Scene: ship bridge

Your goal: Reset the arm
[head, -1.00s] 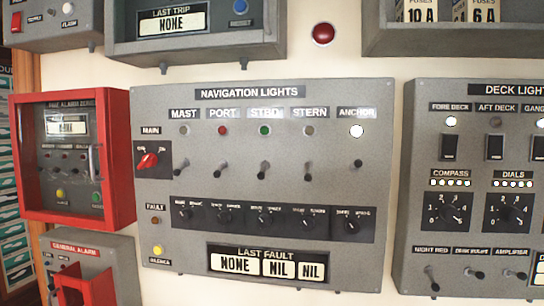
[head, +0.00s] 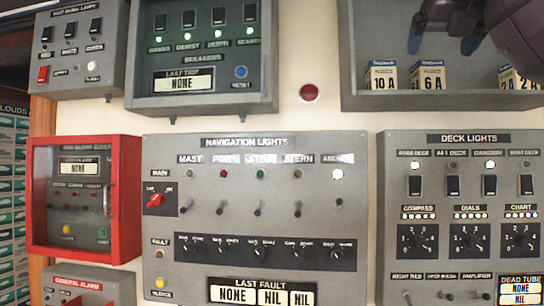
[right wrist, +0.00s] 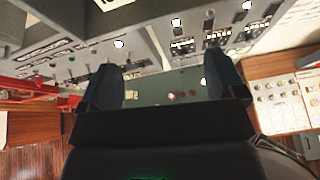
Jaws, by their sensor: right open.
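My right gripper (head: 442,38) shows at the top right of the head view, in front of the fuse box, with its fingers pointing down. In the right wrist view its two dark fingers (right wrist: 165,85) stand wide apart with nothing between them. It appears clear of the panels. My left gripper is in neither view.
The navigation lights panel (head: 260,270) is on the wall, with the deck lights panel (head: 460,206) to its right. A red-framed alarm box (head: 127,200) is at left. The fuse box (head: 352,95), breaker panel (head: 205,106) and wiper panel (head: 107,75) are above.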

